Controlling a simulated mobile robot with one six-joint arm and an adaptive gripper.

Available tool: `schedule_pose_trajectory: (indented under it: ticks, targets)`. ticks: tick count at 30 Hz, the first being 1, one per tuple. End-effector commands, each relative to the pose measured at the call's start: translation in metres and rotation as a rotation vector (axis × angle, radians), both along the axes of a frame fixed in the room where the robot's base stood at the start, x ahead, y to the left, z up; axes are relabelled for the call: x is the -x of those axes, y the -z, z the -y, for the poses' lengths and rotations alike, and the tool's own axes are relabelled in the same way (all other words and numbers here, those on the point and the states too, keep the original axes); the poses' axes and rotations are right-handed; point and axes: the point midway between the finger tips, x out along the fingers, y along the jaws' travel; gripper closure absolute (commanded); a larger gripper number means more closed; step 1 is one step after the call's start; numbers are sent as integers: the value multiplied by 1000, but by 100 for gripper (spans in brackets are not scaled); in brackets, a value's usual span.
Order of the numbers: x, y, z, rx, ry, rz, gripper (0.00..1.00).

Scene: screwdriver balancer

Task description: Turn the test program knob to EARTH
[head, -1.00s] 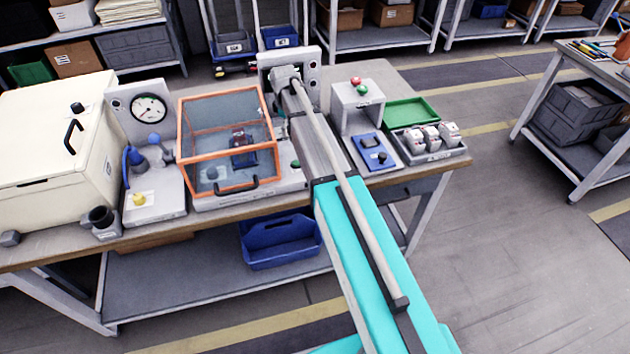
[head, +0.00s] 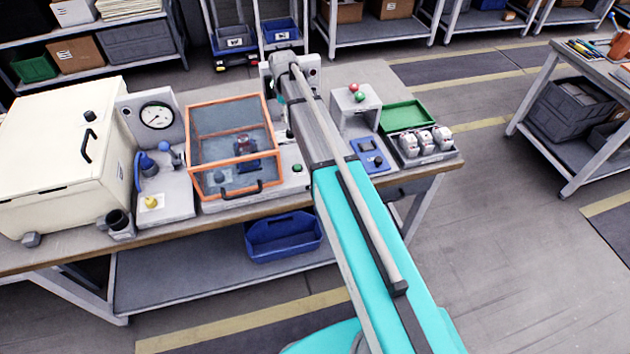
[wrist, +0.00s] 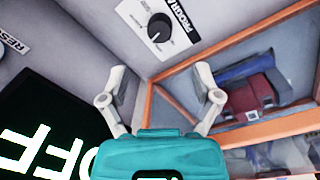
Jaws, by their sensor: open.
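The program knob (wrist: 160,27) is a round black dial on a white plate lettered "PROGRAM", at the top middle of the wrist view. The plate is cut off by the frame edge, and I cannot read its position marks, so the setting is unclear. My gripper (wrist: 162,82) is open and empty, its two grey fingers spread below the knob in the picture and apart from it. In the head view, my arm covers much of the grey upright panel (head: 313,72) at the back of the bench, and the knob is not visible there.
A black display reading "OFF" (wrist: 35,125) lies at lower left. A grey stand (head: 350,100) is right of my arm.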

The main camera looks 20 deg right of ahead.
Motion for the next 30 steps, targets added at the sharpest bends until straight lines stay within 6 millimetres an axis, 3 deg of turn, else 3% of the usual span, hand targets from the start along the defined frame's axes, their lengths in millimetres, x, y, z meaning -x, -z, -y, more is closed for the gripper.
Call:
schedule_pose_trajectory:
  ticks: [6, 20, 30]
  targets:
    - [1, -23, -1, 0, 0, 0, 19]
    - [2, -56, -2, 0, 0, 0, 19]
    - [45, -37, 0, -8, 131, -3, 19]
